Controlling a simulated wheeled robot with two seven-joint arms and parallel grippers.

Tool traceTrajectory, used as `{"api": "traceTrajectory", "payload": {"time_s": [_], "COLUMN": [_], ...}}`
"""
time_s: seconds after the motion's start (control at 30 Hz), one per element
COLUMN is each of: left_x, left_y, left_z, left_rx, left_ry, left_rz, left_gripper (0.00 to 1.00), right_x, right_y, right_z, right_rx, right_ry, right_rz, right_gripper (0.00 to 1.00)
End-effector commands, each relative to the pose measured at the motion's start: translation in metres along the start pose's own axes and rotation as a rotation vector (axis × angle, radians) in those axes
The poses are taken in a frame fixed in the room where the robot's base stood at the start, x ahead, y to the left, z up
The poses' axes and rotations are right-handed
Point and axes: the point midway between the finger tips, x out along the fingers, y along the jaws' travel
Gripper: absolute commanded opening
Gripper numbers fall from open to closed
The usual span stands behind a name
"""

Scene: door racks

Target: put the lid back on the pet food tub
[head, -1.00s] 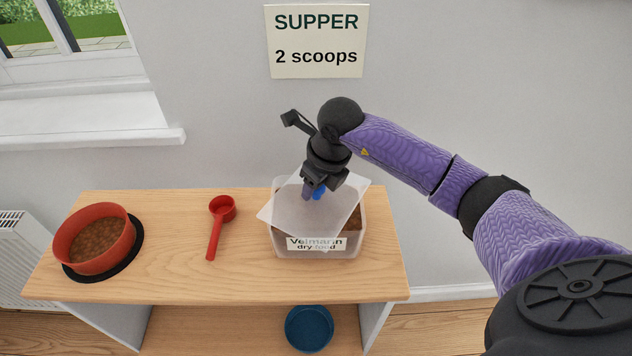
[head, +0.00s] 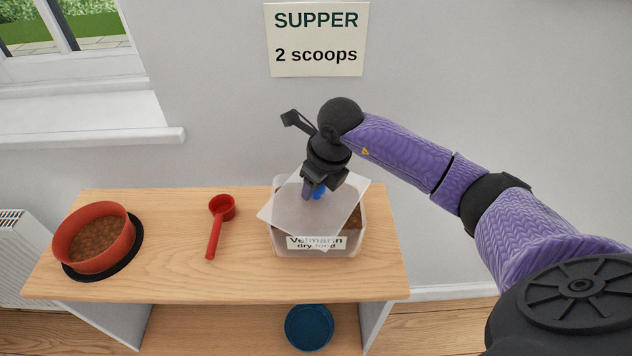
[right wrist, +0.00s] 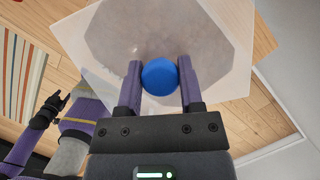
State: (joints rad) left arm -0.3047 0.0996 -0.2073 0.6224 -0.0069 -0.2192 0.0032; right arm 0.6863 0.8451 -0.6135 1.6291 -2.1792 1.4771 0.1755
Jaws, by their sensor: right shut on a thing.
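Food shows uncovered at the tub's right. I cannot tell whether the lid touches the rim. My right gripper (head: 314,192) is shut on the lid's blue knob (right wrist: 160,77), which sits between the two fingers in the right wrist view. My left gripper is not in the head view.
A red bowl (head: 66,240) of food stands on a black mat (head: 138,245) at the left. A red scoop (head: 215,235) lies between bowl and tub. A blue dish (head: 309,327) is on the lower shelf. A "SUPPER 2 scoops" sign (head: 316,40) hangs on the wall behind.

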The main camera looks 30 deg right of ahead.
Motion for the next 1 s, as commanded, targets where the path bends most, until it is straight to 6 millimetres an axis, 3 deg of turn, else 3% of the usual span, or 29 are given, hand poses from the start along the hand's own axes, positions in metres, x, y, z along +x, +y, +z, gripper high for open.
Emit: {"api": "traceTrajectory", "payload": {"time_s": [0.17,0.2,0.37,0.53,0.6,1.0], "left_x": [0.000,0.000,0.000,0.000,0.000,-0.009], "left_y": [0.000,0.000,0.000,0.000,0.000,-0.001], "left_z": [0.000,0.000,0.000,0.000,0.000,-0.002], "left_rx": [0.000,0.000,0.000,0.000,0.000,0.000], "left_ry": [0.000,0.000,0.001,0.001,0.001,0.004], "left_rz": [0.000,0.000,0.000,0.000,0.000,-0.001], "left_gripper": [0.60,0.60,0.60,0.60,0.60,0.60], "right_x": [0.000,0.000,0.000,0.000,0.000,-0.011], "right_y": [0.000,0.000,0.000,0.000,0.000,0.000], "right_z": [0.000,0.000,0.000,0.000,0.000,0.003], "right_rx": [0.000,0.000,0.000,0.000,0.000,0.000], "right_ry": [0.000,0.000,0.000,0.001,0.001,-0.001], "right_rz": [0.000,0.000,0.001,0.001,0.001,0.000], "right_gripper": [0.00,0.54,0.88,0.89,1.00,1.00]}}
